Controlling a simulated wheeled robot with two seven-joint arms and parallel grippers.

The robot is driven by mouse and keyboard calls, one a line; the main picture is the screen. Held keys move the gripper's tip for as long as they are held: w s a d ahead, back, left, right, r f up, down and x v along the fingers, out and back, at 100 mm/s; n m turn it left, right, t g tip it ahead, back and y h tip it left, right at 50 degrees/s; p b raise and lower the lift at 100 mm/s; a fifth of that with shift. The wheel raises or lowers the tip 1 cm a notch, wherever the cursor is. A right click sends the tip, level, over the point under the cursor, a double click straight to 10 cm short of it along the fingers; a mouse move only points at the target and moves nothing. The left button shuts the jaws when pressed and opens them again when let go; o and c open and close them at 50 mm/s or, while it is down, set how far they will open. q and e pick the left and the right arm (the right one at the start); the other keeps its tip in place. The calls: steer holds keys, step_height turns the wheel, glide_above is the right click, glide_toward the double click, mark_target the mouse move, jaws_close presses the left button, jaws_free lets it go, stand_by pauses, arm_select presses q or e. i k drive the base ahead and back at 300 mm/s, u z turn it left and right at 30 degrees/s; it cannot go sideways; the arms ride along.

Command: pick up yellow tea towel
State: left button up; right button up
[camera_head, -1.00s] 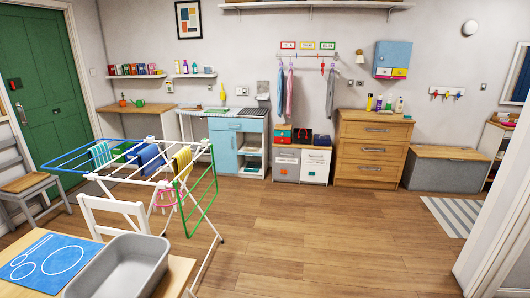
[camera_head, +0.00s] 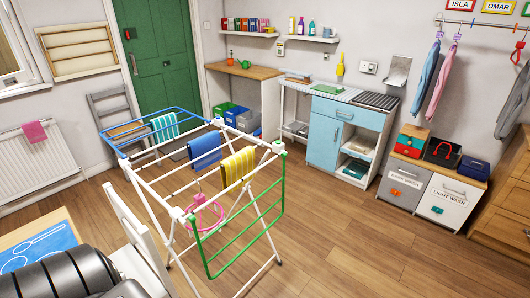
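The yellow tea towel (camera_head: 238,171), with pale stripes, hangs folded over the right part of the white drying rack (camera_head: 172,213), just inside its green end frame. A blue towel (camera_head: 205,151) hangs to its left, and a teal striped towel (camera_head: 164,127) hangs farther left by the rack's blue wing. A pink round hanger (camera_head: 205,212) hangs below the rails. A dark grey and black arm link of mine fills the bottom left corner, far from the yellow towel. Neither gripper's fingers show.
A white chair (camera_head: 137,248) and a table with a blue mat (camera_head: 40,247) stand at the front left. A blue cabinet (camera_head: 342,132) and white laundry drawers (camera_head: 443,200) line the back wall. The wooden floor (camera_head: 340,238) right of the rack is clear.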

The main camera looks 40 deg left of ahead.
mark_target(237, 166)
steer(key=i, duration=2)
steer(key=u, duration=0.75)
